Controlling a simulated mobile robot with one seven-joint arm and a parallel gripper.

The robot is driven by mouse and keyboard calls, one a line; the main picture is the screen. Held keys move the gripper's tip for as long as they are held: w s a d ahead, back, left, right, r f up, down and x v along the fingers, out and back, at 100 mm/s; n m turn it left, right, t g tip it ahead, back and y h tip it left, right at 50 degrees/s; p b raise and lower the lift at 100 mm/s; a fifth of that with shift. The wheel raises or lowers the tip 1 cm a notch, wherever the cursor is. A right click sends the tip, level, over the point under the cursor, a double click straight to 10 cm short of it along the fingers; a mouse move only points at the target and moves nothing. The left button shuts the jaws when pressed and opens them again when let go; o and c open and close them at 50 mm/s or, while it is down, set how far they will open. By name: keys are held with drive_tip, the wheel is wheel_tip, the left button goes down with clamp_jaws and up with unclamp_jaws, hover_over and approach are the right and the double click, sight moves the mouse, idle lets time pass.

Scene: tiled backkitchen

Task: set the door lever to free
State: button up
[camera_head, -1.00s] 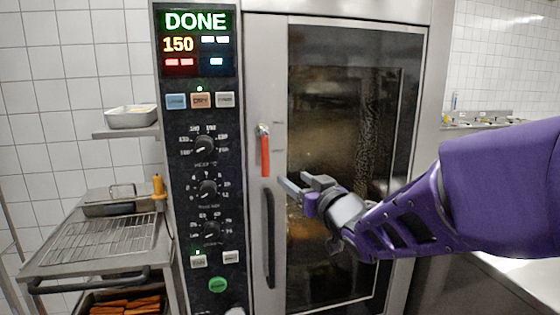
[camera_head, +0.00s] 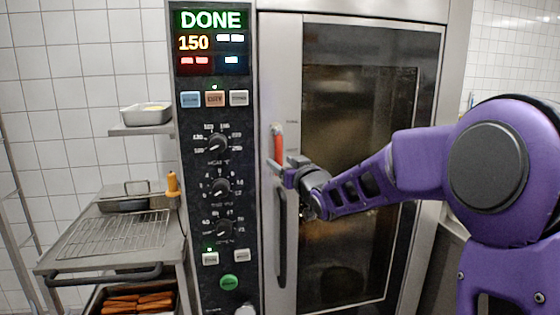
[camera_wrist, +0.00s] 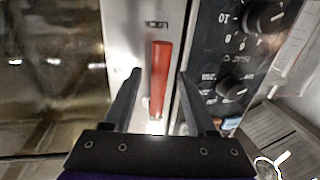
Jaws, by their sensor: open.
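The red door lever (camera_head: 278,149) hangs down from its pivot on the steel door frame of the oven, above the long dark door handle (camera_head: 281,235). My gripper (camera_head: 281,166) is at the lever's lower end and hides part of it. In the wrist view the red lever (camera_wrist: 160,72) lies between the two dark fingers of my gripper (camera_wrist: 158,75), with a gap on each side. The gripper is open and holds nothing. A small label (camera_wrist: 157,24) on the frame is beyond the lever's free end; I cannot read it.
The control panel (camera_head: 217,180) with knobs and a lit DONE display is just left of the lever. The glass door (camera_head: 345,110) is right of it. A cart with a wire rack (camera_head: 115,235) and a shelf with a steel pan (camera_head: 146,114) stand at the left.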

drive_tip(key=shift+x, duration=1.35)
clamp_jaws()
idle(0.4)
